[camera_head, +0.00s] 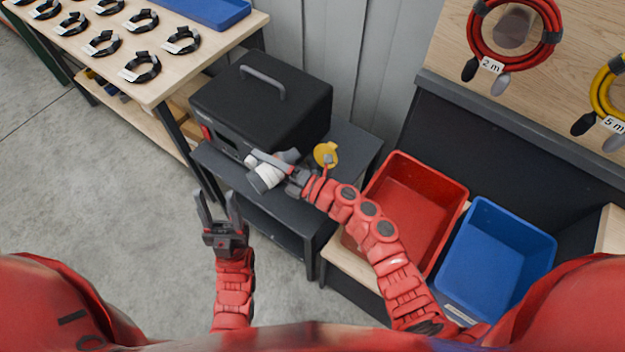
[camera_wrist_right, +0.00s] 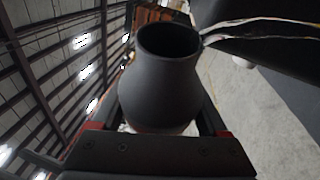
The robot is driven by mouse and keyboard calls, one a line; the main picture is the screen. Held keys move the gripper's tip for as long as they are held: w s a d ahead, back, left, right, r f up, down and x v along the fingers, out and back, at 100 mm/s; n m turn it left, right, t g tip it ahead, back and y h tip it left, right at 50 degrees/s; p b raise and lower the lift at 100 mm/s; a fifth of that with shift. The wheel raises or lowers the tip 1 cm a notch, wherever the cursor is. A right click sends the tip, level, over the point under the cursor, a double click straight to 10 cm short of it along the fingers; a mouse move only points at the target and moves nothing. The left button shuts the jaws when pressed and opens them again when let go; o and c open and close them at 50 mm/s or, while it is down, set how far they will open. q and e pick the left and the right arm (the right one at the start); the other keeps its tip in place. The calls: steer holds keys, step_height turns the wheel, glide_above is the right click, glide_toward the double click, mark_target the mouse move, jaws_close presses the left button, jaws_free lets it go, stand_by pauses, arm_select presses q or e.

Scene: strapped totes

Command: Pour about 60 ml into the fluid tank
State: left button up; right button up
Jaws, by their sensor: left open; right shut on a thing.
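My right gripper (camera_head: 278,168) is shut on a white container (camera_head: 264,179) beside the front of a black machine (camera_head: 262,100). The container looks tilted in the head view. In the right wrist view a dark, round-mouthed vessel (camera_wrist_right: 165,90) sits between the fingers of my right gripper (camera_wrist_right: 160,130); it looks open at the top. Its contents cannot be seen. My left gripper (camera_head: 218,208) is open and empty, left of and below the container. I cannot clearly make out the fluid tank or its opening.
The machine stands on a dark table (camera_head: 352,140), with a yellow round piece (camera_head: 326,154) to its right. A red bin (camera_head: 415,200) and a blue bin (camera_head: 497,250) stand at the right. A bench with several cable coils (camera_head: 140,66) is at upper left. The floor at left is clear.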

steer(key=shift+s+a+f+m+b, duration=0.1)
steer(key=shift+s+f+m+b, duration=0.1)
steer(key=shift+f+b, duration=0.4)
steer(key=shift+s+a+f+m+b, duration=0.1)
steer(key=shift+s+f+b, duration=0.1)
steer(key=shift+f+b, duration=0.35)
steer(key=shift+n, duration=0.5)
step_height(320, 180, up, 6)
steer(key=p, duration=0.5)
steer(key=shift+f, duration=0.15)
step_height(320, 180, down, 11)
steer(key=n+b, duration=0.2)
steer(key=b, duration=0.5)
steer(key=shift+n+g+h, duration=0.5)
steer(key=shift+n, duration=0.2)
steer(key=r+p, duration=0.2)
steer(key=r, duration=0.1)
steer(key=r+p, duration=0.2)
steer(key=r, duration=0.1)
steer(key=r+p, duration=0.3)
steer(key=r, duration=0.1)
steer(key=shift+s+a+r, duration=0.1)
steer(key=shift+s, duration=0.15)
steer(key=shift+n, duration=0.5)
steer(key=shift+h, duration=0.3)
steer(key=shift+w+d+n, duration=0.1)
steer(key=shift+d+n, duration=0.1)
steer(key=shift+n, duration=0.1)
